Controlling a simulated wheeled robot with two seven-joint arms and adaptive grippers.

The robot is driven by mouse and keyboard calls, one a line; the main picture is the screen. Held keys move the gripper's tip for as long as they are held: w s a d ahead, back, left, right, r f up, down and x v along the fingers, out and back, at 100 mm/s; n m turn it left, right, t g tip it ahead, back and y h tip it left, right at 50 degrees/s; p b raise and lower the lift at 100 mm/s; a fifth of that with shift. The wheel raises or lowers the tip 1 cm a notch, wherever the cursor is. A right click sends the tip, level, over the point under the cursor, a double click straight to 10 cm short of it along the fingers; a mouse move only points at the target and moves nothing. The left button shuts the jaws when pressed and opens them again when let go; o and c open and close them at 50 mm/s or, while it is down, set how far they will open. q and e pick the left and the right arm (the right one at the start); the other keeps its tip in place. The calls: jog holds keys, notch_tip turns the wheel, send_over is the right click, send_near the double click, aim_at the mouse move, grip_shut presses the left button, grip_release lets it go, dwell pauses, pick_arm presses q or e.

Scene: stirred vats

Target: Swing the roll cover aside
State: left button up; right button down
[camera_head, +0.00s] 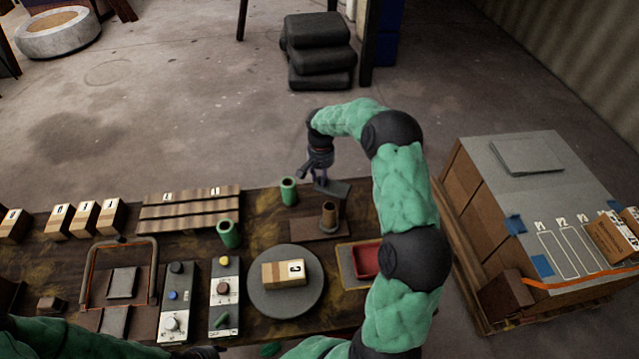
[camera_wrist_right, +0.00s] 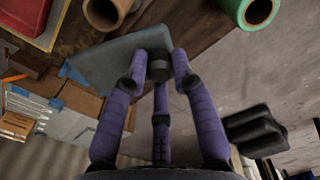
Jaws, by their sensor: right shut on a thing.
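The roll cover appears to be a flat grey plate (camera_head: 334,190) with a dark knob, at the far edge of the table. The plate also shows in the right wrist view (camera_wrist_right: 108,62). My right gripper (camera_head: 318,176) reaches down over it; in the right wrist view its three purple fingers (camera_wrist_right: 158,75) close around the knob.
Green rolls (camera_head: 288,191) and (camera_head: 228,234) stand left of the brown roll. A round grey turntable (camera_head: 286,306) bears a box (camera_head: 284,273). A red tray (camera_head: 366,261) lies beside my right arm. A large crate (camera_head: 510,220) stands at the right.

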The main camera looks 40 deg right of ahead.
jog(key=d+m, duration=0.1)
jog(key=m, duration=0.1)
jog(key=shift+w+d+f+m, duration=0.1)
jog(key=shift+w+d+m, duration=0.3)
jog(key=shift+w+d+m+b, duration=0.2)
jog(key=shift+d+m+b, duration=0.15)
jog(key=shift+d+m, duration=1.1)
jog(key=shift+a+m, duration=0.25)
jog(key=c, duration=1)
grip_release()
notch_tip(320, 180, up, 12)
